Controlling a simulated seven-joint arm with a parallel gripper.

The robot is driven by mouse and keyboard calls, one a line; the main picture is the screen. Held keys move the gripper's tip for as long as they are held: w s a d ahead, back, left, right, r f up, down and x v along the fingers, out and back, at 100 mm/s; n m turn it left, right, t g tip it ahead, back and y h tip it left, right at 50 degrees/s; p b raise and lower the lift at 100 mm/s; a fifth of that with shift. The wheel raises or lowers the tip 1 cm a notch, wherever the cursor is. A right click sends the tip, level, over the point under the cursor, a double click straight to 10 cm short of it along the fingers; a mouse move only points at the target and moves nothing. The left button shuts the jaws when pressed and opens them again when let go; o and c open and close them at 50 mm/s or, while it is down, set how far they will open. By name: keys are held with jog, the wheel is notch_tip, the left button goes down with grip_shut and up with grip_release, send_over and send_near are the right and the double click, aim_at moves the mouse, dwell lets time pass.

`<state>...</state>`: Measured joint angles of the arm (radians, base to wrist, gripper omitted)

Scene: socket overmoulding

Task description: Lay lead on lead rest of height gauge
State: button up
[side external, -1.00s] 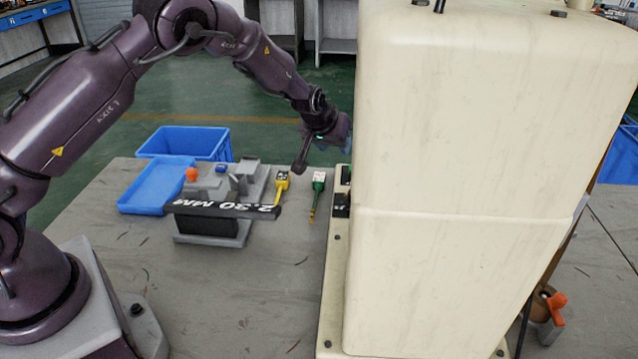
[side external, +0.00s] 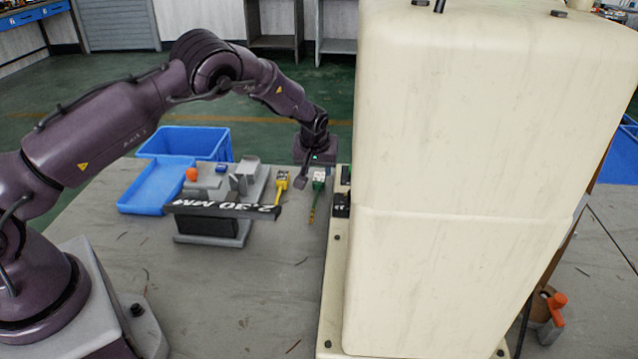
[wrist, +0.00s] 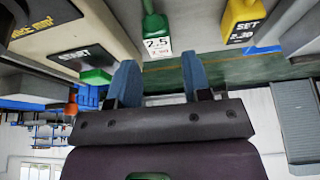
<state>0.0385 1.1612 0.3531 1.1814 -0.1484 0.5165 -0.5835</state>
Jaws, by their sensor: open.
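The height gauge (side external: 242,183) is a grey block set on the table, with a dark "2.30 MM" display bar (side external: 222,210) in front. I cannot make out a lead or pick out the gauge's lead rest. My gripper (wrist: 159,82) shows two blue fingers set apart with nothing between them in the wrist view. In the side view my gripper is low at the back, right of the gauge, above the yellow and green tagged tools; its fingers are hidden there.
A yellow tool (side external: 281,185) and a green tool (side external: 318,192) lie right of the gauge. A large cream machine (side external: 470,200) blocks the right side. A blue bin (side external: 190,142) and tray (side external: 152,187) stand behind left. The front table is clear.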

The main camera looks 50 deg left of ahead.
aim_at(319, 178)
jog(key=x, duration=0.4)
jog(key=shift+d+f, duration=0.1)
jog(key=shift+f, duration=0.25)
jog(key=c, duration=0.8)
jog(key=shift+o, duration=0.2)
jog(key=shift+r, duration=0.15)
